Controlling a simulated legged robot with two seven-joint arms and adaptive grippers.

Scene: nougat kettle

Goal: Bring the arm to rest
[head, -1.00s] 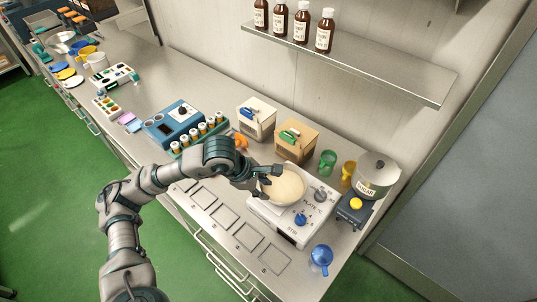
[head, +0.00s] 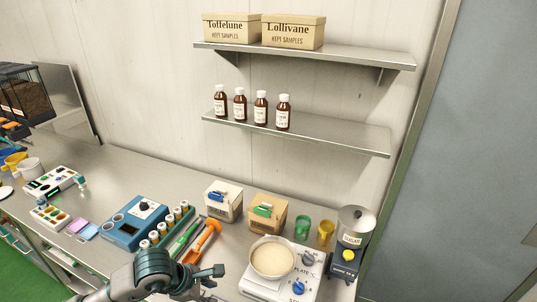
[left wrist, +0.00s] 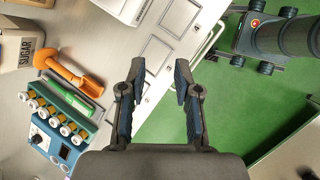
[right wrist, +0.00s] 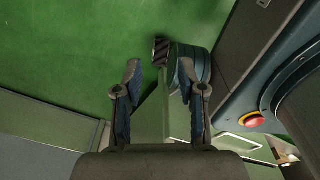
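My left arm comes in at the bottom of the head view, and its left gripper (head: 215,274) is just left of the hot plate (head: 262,292), apart from the pan (head: 272,258) of pale cream contents. In the left wrist view the left gripper (left wrist: 160,72) has its fingers spread with nothing between them, above the bench edge and green floor. My right gripper (right wrist: 159,72) shows only in the right wrist view, open and empty over the green floor. The right arm is not in the head view.
An orange scoop (head: 207,238) and green tool (head: 184,240) lie beside the vial rack (head: 166,229) and blue device (head: 135,225). Two boxes (head: 222,202), (head: 267,211), cups (head: 302,226) and a grinder-like machine (head: 350,250) stand along the back. Shelves (head: 300,134) hang above.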

